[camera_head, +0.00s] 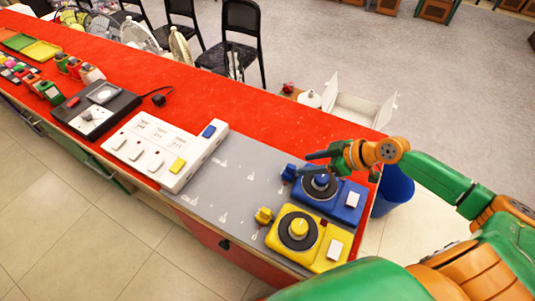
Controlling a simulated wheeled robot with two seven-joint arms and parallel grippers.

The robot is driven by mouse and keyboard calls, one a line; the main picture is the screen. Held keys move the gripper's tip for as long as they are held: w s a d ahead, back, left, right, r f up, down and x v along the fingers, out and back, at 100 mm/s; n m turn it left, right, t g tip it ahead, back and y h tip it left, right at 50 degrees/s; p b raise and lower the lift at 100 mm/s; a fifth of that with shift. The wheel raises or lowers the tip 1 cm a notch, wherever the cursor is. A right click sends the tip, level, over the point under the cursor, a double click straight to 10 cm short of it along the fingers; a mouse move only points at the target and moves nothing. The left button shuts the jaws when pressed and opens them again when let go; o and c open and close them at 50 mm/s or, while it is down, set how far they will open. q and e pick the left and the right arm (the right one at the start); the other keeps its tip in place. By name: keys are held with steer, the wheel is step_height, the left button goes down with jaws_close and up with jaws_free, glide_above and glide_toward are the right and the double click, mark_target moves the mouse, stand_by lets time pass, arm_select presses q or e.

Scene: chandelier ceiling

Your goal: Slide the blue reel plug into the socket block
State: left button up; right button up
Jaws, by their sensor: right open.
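The white socket block (165,150) lies on the counter left of the grey mat, with a blue square (209,131) and a yellow square (177,165) on its right part. The blue reel (345,203) sits at the mat's right end, its round dark drum partly under my gripper. The blue plug (290,173) is at the reel's left side. My right gripper (312,161) is open above the blue reel, with dark fingers pointing left, close to the blue plug. It appears empty; whether it touches the plug I cannot tell. My left gripper is not in view.
A yellow reel (312,243) with a yellow plug (264,215) stands in front of the blue reel. A black device (97,106) with a cable lies left of the block. The grey mat (235,188) is clear between block and reels. A blue bin (394,188) stands beyond the counter's right end.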

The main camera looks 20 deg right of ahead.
mark_target(292, 166)
steer(key=x, duration=0.7)
steer(key=shift+w+p, duration=0.15)
steer(key=shift+p, duration=0.2)
jaws_close()
stand_by(1.0)
